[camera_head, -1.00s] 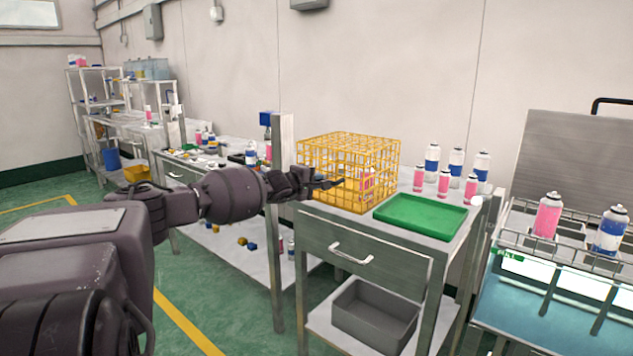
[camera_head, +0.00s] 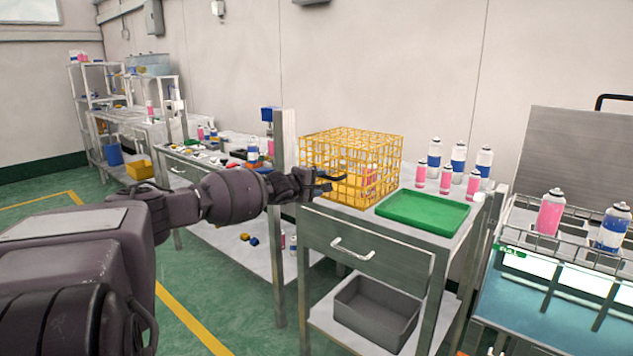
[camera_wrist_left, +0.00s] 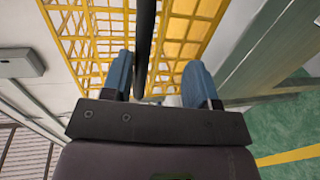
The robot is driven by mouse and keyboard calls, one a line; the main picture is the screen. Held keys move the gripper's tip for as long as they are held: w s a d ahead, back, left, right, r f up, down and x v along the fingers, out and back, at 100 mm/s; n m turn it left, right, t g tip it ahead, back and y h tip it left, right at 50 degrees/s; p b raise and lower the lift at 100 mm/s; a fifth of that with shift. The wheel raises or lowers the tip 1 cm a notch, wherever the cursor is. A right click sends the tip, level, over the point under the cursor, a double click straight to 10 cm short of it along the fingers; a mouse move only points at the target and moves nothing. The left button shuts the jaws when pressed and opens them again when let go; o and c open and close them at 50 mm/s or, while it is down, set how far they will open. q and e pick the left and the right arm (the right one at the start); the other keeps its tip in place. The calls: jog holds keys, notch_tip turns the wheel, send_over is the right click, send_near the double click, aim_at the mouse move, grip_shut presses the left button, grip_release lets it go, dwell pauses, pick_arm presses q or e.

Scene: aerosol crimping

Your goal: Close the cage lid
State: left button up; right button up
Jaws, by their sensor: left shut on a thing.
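The yellow wire cage (camera_head: 345,148) stands on the metal bench at the centre of the head view, with pink cans visible through its bars. Its lid cannot be told apart from the other panels with certainty. My left gripper (camera_head: 322,180) is at the cage's near left side, in front of the bars. The cage's yellow bars (camera_wrist_left: 193,12) fill the area beyond. My right gripper is not in view.
A green tray (camera_head: 421,224) lies right of the cage, with pink and blue-white cans (camera_head: 459,158) behind it. A metal post (camera_head: 284,150) rises left of the cage. A grey bin (camera_head: 375,312) sits on the lower shelf. A can rack (camera_head: 560,245) stands at the right.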

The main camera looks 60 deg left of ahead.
pick_arm(q)
jog(key=p+v, duration=0.5)
jog(key=v, duration=0.5)
jog(key=shift+s, duration=0.25)
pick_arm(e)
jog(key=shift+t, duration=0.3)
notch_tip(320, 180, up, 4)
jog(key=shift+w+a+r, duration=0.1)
pick_arm(q)
jog(key=shift+r, duration=0.15)
jog(key=shift+d, duration=0.1)
